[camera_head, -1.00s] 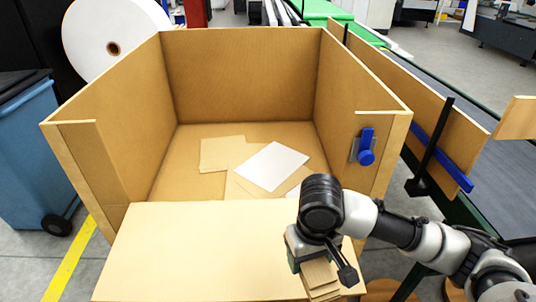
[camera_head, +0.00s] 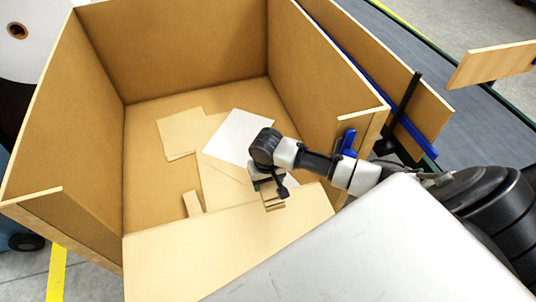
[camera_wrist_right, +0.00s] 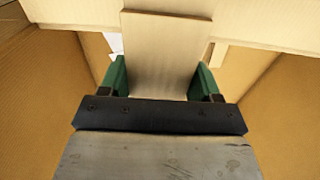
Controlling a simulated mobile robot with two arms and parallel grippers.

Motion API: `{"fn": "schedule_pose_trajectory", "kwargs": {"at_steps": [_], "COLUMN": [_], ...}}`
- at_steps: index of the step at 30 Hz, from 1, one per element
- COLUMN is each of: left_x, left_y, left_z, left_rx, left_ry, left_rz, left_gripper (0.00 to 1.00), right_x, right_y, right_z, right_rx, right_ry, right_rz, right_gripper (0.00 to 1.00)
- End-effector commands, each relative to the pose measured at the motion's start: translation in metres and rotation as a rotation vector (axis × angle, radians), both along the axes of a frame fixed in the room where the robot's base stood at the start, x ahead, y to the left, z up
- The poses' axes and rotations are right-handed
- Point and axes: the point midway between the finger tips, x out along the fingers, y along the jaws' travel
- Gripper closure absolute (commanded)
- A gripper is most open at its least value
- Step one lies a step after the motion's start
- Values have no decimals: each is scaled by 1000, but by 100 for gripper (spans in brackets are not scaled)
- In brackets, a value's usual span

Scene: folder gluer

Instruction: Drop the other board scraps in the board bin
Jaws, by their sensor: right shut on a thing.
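The board bin (camera_head: 180,45) is a large brown open-topped box with a lower front panel (camera_head: 215,250). My right gripper (camera_head: 268,182) is over the bin near the top edge of the front panel, pointing down. It is shut on tan board scraps (camera_head: 274,202), which look like stacked strips. In the right wrist view the held board (camera_wrist_right: 163,50) sits between the green fingers (camera_wrist_right: 162,78). On the bin floor lie tan scraps (camera_head: 178,135), a white sheet (camera_head: 238,135) and a small tan strip (camera_head: 192,203). My left gripper is out of view.
A blue latch (camera_head: 347,142) is on the bin's right front corner. A conveyor (camera_head: 420,60) with upright boards runs beyond the right wall. A white paper roll (camera_head: 30,55) stands at the left.

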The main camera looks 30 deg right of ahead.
Motion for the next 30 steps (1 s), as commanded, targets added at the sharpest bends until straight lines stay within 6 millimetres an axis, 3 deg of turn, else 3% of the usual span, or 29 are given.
{"fn": "schedule_pose_trajectory", "kwargs": {"at_steps": [7,17,18,30], "left_x": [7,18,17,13], "left_y": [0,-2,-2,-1], "left_z": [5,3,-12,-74], "left_rx": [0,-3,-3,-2], "left_ry": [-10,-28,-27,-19], "left_rz": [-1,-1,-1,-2], "left_gripper": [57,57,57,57], "right_x": [10,55,60,104], "right_y": [-6,-17,-19,-30], "right_z": [-5,-14,-22,-30], "right_rx": [1,0,1,1], "right_ry": [-3,-3,-5,-5], "right_rz": [-5,-5,-5,-4], "right_gripper": [60,60,60,60]}}
